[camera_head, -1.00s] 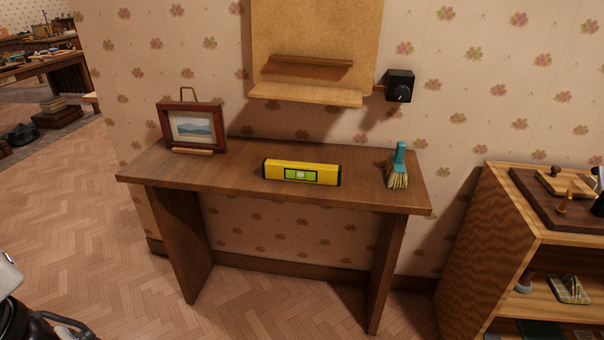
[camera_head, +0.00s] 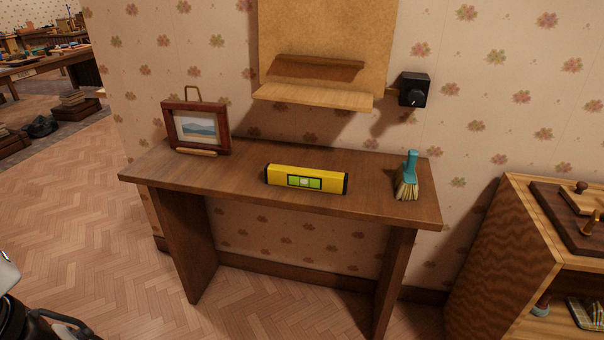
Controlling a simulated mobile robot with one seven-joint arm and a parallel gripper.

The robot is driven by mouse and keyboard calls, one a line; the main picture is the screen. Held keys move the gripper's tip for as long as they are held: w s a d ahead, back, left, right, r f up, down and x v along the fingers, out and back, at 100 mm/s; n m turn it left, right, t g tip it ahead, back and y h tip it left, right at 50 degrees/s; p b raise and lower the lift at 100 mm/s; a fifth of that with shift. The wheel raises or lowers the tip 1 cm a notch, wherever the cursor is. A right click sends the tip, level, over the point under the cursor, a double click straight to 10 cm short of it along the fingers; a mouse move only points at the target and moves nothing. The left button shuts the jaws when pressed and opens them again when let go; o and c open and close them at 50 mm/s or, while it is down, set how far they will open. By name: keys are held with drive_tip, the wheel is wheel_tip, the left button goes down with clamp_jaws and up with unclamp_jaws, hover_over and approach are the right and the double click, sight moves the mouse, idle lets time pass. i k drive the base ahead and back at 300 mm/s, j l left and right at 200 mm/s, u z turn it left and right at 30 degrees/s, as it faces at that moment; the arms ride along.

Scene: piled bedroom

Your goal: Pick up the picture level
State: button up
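The picture level (camera_head: 306,180) is a yellow bar with black ends and a green vial window in its front face. It lies flat near the middle of the dark wooden table (camera_head: 235,190), its long side roughly along the front edge. Nothing touches it. My gripper cannot be made out; only a dark and pale part of my own body shows at the lower left corner, well away from the table.
A framed picture (camera_head: 197,128) stands on the table's left, a teal-handled brush (camera_head: 408,176) on its right. A wall board with a ledge (camera_head: 314,97) and a black box (camera_head: 414,90) hang above. A wooden shelf unit (camera_head: 502,240) stands right. Floor in front is clear.

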sight(326, 181)
drive_tip(key=i+l+u, duration=0.15)
drive_tip(key=l, duration=0.15)
drive_tip(key=i+l+u, duration=0.15)
drive_tip(key=l, duration=0.15)
drive_tip(key=i+l+u, duration=0.1)
drive_tip(key=l, duration=0.25)
drive_tip(key=i+l+u, duration=0.15)
drive_tip(key=i+l, duration=0.15)
drive_tip(key=i+l+u, duration=0.2)
drive_tip(key=l, duration=0.25)
drive_tip(key=i, duration=0.25)
